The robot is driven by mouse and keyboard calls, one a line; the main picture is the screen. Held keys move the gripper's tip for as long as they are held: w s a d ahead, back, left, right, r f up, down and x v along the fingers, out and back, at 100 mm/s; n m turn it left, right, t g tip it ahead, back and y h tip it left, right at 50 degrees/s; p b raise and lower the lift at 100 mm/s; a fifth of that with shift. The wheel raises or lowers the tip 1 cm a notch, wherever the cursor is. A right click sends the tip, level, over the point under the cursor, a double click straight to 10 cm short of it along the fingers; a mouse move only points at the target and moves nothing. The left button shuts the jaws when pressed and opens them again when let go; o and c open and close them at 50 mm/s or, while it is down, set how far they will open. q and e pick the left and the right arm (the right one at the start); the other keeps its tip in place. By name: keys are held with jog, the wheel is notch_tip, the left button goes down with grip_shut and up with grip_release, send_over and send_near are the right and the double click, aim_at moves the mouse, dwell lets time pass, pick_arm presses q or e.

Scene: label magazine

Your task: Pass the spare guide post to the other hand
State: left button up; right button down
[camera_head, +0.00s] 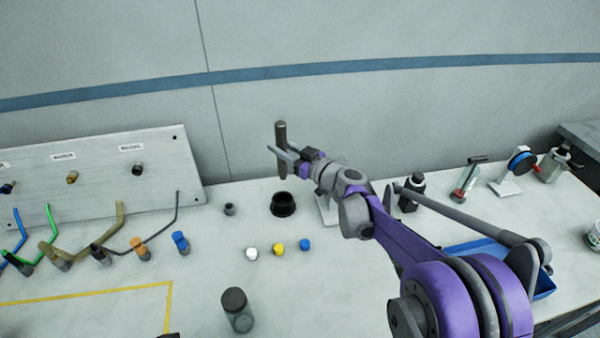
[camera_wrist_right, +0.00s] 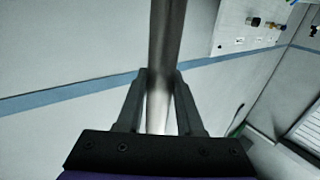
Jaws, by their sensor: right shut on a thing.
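The spare guide post (camera_head: 281,132) is a dark grey metal rod. My right gripper (camera_head: 284,153) is shut on it and holds it upright in the air above the back of the table in the head view. In the right wrist view the post (camera_wrist_right: 165,60) runs up between the two fingers of the gripper (camera_wrist_right: 160,105), which touch its sides. The lower end of the post is partly hidden by the fingers. My left gripper is in neither view.
A black round holder (camera_head: 283,205) stands below the right gripper. White, yellow and blue caps (camera_head: 278,248) and a dark-lidded jar (camera_head: 237,310) stand in front. A panel with ports and coloured hoses (camera_head: 100,180) is at left. A blue tray (camera_head: 545,285) lies at right, behind my arm.

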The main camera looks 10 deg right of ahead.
jog(key=w+a+r+n+g+y, duration=0.2)
jog(key=w+a+r+g+y, duration=0.1)
jog(key=w+a+r, duration=0.4)
jog(key=d, duration=0.8)
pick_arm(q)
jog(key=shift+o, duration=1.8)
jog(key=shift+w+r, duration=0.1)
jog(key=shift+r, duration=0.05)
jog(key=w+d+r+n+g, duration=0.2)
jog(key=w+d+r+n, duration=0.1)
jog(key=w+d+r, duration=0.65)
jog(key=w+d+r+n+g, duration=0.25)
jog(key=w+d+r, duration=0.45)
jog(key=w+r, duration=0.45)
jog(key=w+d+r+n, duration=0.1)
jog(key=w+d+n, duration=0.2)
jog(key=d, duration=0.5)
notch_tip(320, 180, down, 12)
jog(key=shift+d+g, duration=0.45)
pick_arm(e)
jog(key=s+a+f, duration=0.1)
jog(key=s+f, duration=0.7)
jog(key=s, duration=0.3)
jog(key=s+a+f+t+h, duration=0.1)
jog(key=s+f, duration=0.7)
jog(key=s, duration=0.4)
jog(key=shift+s+f+m+t, duration=0.3)
jog(key=shift+f, duration=0.1)
